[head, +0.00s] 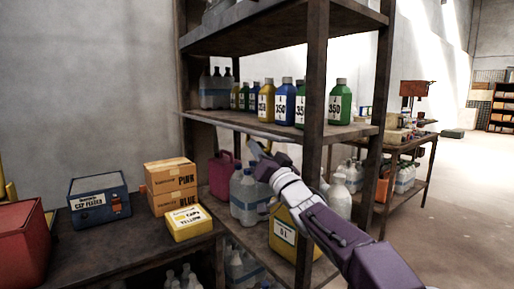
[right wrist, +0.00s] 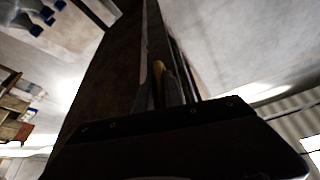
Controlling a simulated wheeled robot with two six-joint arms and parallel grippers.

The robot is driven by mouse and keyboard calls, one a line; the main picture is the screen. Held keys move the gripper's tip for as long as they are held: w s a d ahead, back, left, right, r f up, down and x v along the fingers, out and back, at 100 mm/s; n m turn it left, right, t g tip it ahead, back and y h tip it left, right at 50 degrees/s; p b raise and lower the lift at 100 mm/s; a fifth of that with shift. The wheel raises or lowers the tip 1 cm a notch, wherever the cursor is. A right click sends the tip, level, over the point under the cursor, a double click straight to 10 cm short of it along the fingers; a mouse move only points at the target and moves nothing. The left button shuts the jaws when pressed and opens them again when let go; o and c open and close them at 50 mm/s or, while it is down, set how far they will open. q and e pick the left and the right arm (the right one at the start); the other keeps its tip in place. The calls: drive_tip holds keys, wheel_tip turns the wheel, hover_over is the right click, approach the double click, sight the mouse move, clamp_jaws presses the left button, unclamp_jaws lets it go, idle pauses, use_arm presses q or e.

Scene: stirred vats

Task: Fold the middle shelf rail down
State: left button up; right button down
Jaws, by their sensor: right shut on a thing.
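The middle shelf (head: 345,133) is a brown board holding a row of bottles. Its rail (head: 225,122) appears as a thin strip along the front edge, with no bar standing up across the bottles. My right gripper (head: 259,149) is at the front of this shelf, just below its edge, with the purple and white arm reaching in from the lower right. Its jaws are shut on the rail, though the grip itself is small and dark. In the right wrist view the fingers (right wrist: 160,88) lie close together against a long dark board. My left gripper is out of view.
Yellow, blue and green bottles (head: 284,103) stand on the middle shelf. The shelf's front post (head: 313,90) rises close to my right arm. Jugs (head: 245,195) stand on the shelf below. A table at left holds boxes (head: 171,185). Open floor lies at right.

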idle(0.5)
drive_tip(key=c, duration=1.5)
unclamp_jaws()
drive_tip(key=shift+o, duration=0.2)
drive_tip(key=v, duration=0.9)
drive_tip(key=shift+d, duration=0.1)
